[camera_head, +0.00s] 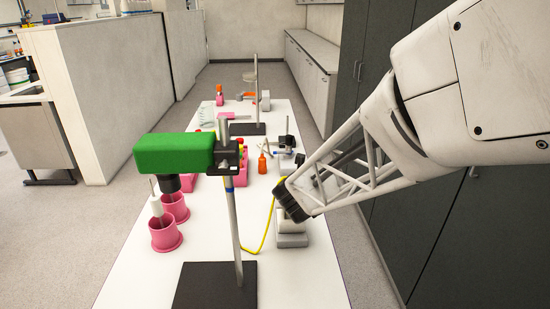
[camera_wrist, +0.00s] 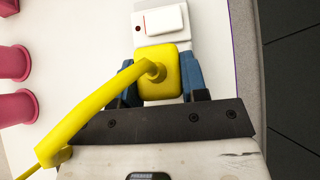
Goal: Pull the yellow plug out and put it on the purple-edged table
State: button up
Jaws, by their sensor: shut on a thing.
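The yellow plug (camera_wrist: 158,72) sits between the two blue fingers of my gripper (camera_wrist: 159,77) in the wrist view, and the gripper is shut on it. Its thick yellow cord runs down to the left. A white socket block (camera_wrist: 161,22) with a switch and a red dot lies just beyond the plug; I cannot tell whether the plug is still seated in it. In the head view my gripper (camera_head: 288,203) is over the grey-white block (camera_head: 291,240), hiding the plug, and the yellow cord (camera_head: 263,243) hangs to the left. The white table (camera_head: 313,290) has a thin purple edge.
A green stirrer (camera_head: 174,153) on a stand with a black base (camera_head: 215,287) is left of my gripper. Pink cups (camera_head: 164,234) stand under it. An orange bottle (camera_head: 262,163) and another stand (camera_head: 252,128) are farther back. Dark cabinets (camera_head: 440,235) line the right.

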jog(key=shift+r, duration=0.35)
jog(key=shift+r, duration=0.55)
jog(key=shift+r, duration=0.15)
jog(key=shift+a, duration=0.2)
jog(key=shift+s+a+n+y, duration=0.2)
jog(key=shift+a+n+y, duration=0.45)
jog(key=shift+a, duration=0.55)
jog(key=s+a+f+n+y, duration=0.1)
jog(key=a+f+n+y, duration=0.1)
jog(key=a, duration=0.4)
jog(key=shift+s+f+n+g, duration=0.4)
jog(key=shift+f+n, duration=0.15)
jog(key=shift+f, duration=0.1)
jog(key=shift+a+y, duration=0.1)
jog(key=shift+y, duration=0.15)
